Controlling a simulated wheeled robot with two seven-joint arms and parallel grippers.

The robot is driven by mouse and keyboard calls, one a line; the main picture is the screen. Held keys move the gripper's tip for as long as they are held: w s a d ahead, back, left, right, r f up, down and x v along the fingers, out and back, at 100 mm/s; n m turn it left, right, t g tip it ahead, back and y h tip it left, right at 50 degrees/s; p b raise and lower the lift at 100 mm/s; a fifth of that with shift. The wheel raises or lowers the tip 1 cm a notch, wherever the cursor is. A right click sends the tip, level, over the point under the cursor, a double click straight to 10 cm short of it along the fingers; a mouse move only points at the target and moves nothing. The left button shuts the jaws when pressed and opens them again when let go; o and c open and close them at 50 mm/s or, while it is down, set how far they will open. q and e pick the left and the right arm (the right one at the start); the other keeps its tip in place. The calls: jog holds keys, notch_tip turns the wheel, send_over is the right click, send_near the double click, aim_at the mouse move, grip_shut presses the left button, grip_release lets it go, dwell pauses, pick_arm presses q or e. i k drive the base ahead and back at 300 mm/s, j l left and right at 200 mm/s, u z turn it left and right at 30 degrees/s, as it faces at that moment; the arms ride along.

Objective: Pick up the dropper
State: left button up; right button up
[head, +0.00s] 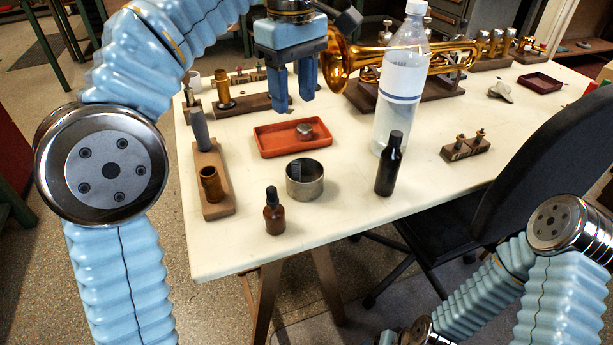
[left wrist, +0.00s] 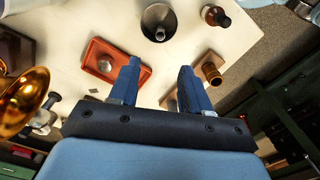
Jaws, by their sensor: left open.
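A small amber dropper bottle (head: 274,212) with a black top stands upright near the table's front left edge. It also shows at the top of the left wrist view (left wrist: 215,16). My left gripper (head: 294,100) is above the back of the table, beyond the red tray, well apart from the bottle. Its two blue fingers point down, open and empty, also in the left wrist view (left wrist: 160,68). A taller dark bottle (head: 389,168) with a black cap stands to the right of the dropper bottle. My right gripper is not visible; only parts of that arm show at lower right.
A metal cup (head: 305,187) stands just behind the dropper bottle. A wooden block with a brass cup (head: 211,180) lies at left, and a red tray (head: 264,142) behind. A clear plastic bottle (head: 398,90) and a brass horn (head: 338,60) stand farther back. A chair (head: 545,160) is at right.

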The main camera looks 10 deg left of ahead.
aim_at(272, 199)
jog(key=k+l, duration=0.2)
jog(key=k, duration=0.25)
jog(key=k+l, duration=0.2)
jog(key=k, duration=0.3)
